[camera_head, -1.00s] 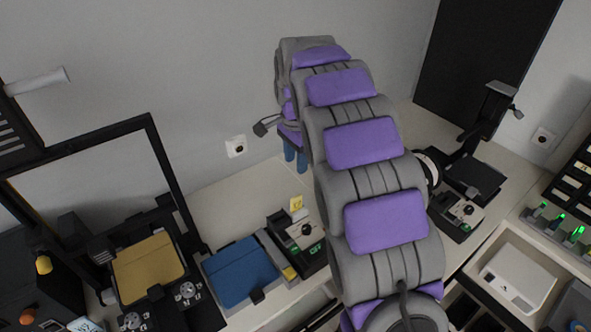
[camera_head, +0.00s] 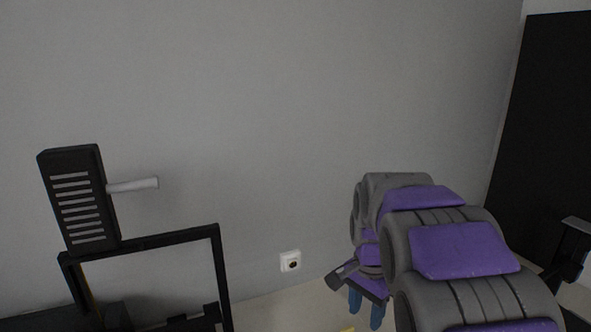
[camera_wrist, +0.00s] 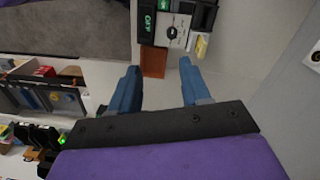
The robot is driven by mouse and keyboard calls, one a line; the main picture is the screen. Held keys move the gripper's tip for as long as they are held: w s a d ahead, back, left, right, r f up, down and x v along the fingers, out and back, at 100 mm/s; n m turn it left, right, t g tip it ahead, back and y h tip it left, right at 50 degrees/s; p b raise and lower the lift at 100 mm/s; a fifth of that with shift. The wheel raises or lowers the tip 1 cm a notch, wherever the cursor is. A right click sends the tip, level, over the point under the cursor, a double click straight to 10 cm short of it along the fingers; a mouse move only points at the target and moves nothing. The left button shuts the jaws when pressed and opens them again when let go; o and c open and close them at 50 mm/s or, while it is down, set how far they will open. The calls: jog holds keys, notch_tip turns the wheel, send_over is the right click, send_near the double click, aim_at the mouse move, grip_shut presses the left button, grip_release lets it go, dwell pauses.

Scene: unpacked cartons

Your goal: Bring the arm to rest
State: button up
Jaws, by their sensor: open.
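My gripper (camera_head: 366,305) hangs at the end of my purple and grey arm, at the lower middle right of the head view. In the wrist view its two blue fingers (camera_wrist: 158,88) are spread apart with nothing between them. Beyond the fingertips, a small device with a dark knob and green display (camera_wrist: 172,32) stands on the pale counter. A brown-orange block (camera_wrist: 153,62) lies beside the device, near the left finger. The gripper appears apart from both.
A black frame (camera_head: 222,270) and a dark slatted unit with a pale rod (camera_head: 78,200) stand at the left. A wall socket (camera_head: 290,261) is left of my gripper. A tall black panel (camera_head: 548,130) is at the right. Shelves with small items (camera_wrist: 45,95) show at the wrist view's left.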

jog(key=s+f+n, duration=0.1)
jog(key=s+n, duration=0.2)
jog(key=s, duration=0.7)
jog(key=s+f+n+g, duration=0.1)
jog(key=s+f+n, duration=0.1)
jog(key=s, duration=0.8)
jog(key=s+f+n, duration=0.2)
jog(key=s+n, duration=0.3)
jog(key=s, duration=0.6)
jog(key=shift+a+f, duration=0.2)
jog(key=shift+a, duration=0.15)
jog(key=shift+c, duration=0.4)
